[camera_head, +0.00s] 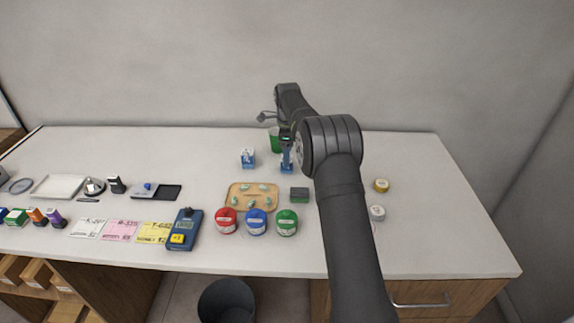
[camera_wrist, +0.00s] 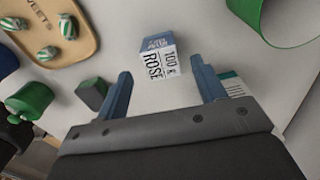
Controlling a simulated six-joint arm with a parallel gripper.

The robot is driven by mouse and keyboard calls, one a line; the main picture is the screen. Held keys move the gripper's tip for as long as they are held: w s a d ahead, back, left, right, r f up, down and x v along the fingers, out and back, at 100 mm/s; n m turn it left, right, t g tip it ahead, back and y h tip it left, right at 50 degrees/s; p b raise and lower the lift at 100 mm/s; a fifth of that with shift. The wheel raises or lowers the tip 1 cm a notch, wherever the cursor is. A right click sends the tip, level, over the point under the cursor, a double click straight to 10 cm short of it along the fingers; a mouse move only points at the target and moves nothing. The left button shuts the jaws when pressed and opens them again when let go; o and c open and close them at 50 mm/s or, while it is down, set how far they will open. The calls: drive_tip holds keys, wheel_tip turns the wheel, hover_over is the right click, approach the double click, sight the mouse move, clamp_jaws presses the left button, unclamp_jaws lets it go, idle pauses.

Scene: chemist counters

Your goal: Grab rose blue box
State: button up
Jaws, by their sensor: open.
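The rose box (camera_wrist: 157,62) is small and white with a blue end, marked "ROSE" and "100 g" in the wrist view. In the head view the blue and white box (camera_head: 248,158) stands on the counter left of my gripper (camera_head: 287,160). In the wrist view my gripper (camera_wrist: 161,70) is open, with its two blue fingers spread apart. The box shows between and beyond the fingertips, and nothing is held. I cannot tell the exact gap from the fingertips to the box.
A wooden tray (camera_head: 232,203) of striped sweets lies toward the front. A green cup (camera_head: 274,143) stands behind. A dark green box (camera_head: 300,195) and red, blue and green jars (camera_head: 257,223) stand in front. In the wrist view, another box (camera_wrist: 235,87) is partly hidden by the right finger.

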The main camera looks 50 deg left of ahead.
sight(288, 169)
wheel_tip(288, 169, down, 5)
drive_tip(key=shift+a+f, duration=0.1)
drive_tip(key=c, duration=1.1)
